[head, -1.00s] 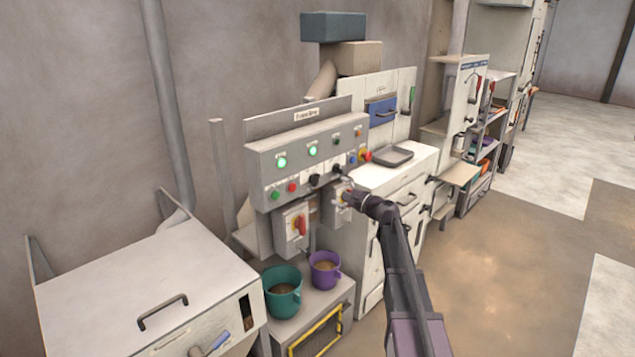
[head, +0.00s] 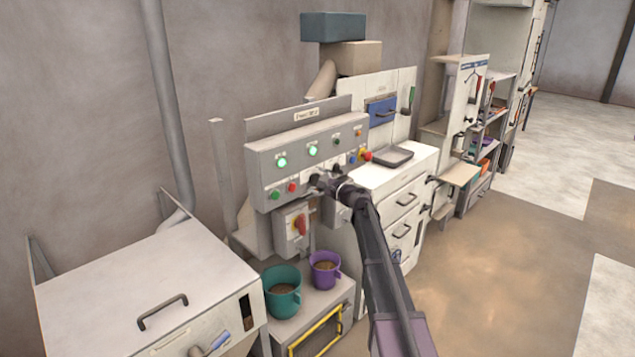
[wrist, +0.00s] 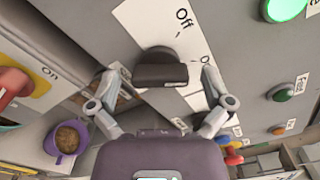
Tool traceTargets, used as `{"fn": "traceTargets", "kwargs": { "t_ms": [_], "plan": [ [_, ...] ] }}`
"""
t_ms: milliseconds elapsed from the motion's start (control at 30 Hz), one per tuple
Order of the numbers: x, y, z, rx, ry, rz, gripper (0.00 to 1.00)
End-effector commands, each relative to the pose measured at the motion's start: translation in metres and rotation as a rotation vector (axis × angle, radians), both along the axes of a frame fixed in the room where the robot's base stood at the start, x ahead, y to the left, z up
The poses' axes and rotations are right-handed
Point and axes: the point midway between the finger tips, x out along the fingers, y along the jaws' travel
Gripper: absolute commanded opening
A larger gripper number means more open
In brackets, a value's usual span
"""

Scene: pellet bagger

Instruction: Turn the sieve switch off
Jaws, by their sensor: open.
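A black rotary knob (wrist: 160,70) sits on a white label strip on the grey control panel (head: 258,163). In the wrist view the word "Off" shows above it, and a second word is partly hidden by my right finger. No sieve name is readable here. My gripper (wrist: 158,82) is open, with one finger on each side of the knob; I cannot tell whether they touch it. In the head view my gripper (head: 322,183) is at the panel's lower row and hides most of the knob there.
Green lamps (head: 282,162) are lit on the panel. Push buttons (head: 292,187) flank the knob. A red-handled switch box (head: 297,224) hangs below. A teal mug (head: 283,297) and a purple mug (head: 324,273) stand under it. A white cabinet (head: 385,190) is to the right.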

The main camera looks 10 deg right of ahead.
Motion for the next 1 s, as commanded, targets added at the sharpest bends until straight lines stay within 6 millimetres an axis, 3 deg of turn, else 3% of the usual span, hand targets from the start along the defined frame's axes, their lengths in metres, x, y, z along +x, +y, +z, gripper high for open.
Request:
{"fn": "traceTargets", "kwargs": {
  "t_ms": [133,167,400,1000],
  "plan": [
    [-0.0002,0.0001,0.0000,0.000,0.000,0.000,1.00],
    [-0.0002,0.0000,0.0001,0.000,0.000,0.000,0.94],
    [-0.0001,0.0000,0.0001,0.000,0.000,0.000,0.23],
    [0.0006,0.0004,0.0004,-0.081,-0.060,0.000,0.21]
  ]
}}
